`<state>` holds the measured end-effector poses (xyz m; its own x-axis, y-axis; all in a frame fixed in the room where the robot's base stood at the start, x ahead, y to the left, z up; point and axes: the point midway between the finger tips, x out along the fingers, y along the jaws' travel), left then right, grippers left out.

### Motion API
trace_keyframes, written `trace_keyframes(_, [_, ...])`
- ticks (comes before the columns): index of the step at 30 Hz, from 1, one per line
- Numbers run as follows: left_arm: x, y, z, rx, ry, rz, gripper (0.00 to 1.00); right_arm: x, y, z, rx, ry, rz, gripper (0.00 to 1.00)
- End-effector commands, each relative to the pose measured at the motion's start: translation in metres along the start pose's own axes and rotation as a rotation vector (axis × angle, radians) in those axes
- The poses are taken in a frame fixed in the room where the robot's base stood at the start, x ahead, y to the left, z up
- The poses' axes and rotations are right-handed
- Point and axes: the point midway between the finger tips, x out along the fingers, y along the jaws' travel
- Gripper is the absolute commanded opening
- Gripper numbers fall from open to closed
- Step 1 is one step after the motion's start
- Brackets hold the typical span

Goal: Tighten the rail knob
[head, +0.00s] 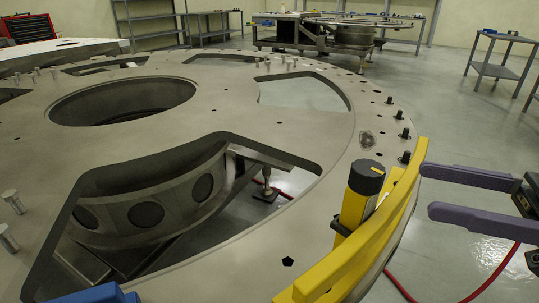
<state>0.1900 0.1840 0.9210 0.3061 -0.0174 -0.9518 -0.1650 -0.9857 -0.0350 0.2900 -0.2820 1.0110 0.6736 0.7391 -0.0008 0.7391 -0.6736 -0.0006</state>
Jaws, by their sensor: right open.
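A yellow curved rail (384,232) runs along the right outer rim of the big grey turret plate (330,215). The rail knob (367,176), dark with a small orange mark on top, sits on a yellow upright body (353,210) on the inner side of the rail. My right gripper (429,190) comes in from the right with two purple fingers. They are spread apart, with nothing between them. The fingertips are to the right of the rail and knob, apparently clear of both. I cannot make out my left gripper.
Black pegs (404,133) stand on the plate rim beyond the rail. Large cut-outs open through the plate. A blue part (95,294) shows at the bottom left edge, unclear what it is. A red hose (497,272) lies on the floor at right.

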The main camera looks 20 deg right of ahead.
Motion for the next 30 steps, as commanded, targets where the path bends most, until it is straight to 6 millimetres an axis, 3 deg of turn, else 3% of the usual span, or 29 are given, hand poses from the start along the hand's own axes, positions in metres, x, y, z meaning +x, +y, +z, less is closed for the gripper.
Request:
trace_keyframes(9, [-0.003, 0.002, -0.001, -0.006, 0.001, 0.006, 0.50, 0.060, 0.000, -0.003, -0.001, 0.007, 0.000, 0.77])
trace_keyframes(15, [-0.003, 0.002, -0.002, -0.005, 0.002, 0.006, 0.50, 0.085, 0.000, -0.002, 0.000, 0.004, 0.001, 0.77])
trace_keyframes(26, [-0.003, 0.000, -0.001, 0.003, 0.000, -0.001, 0.50, 0.091, -0.001, -0.001, 0.000, 0.001, 0.001, 0.77])
trace_keyframes(30, [-0.003, -0.001, -0.001, 0.005, 0.000, -0.003, 0.50, 0.091, -0.001, -0.001, 0.000, 0.001, 0.001, 0.61])
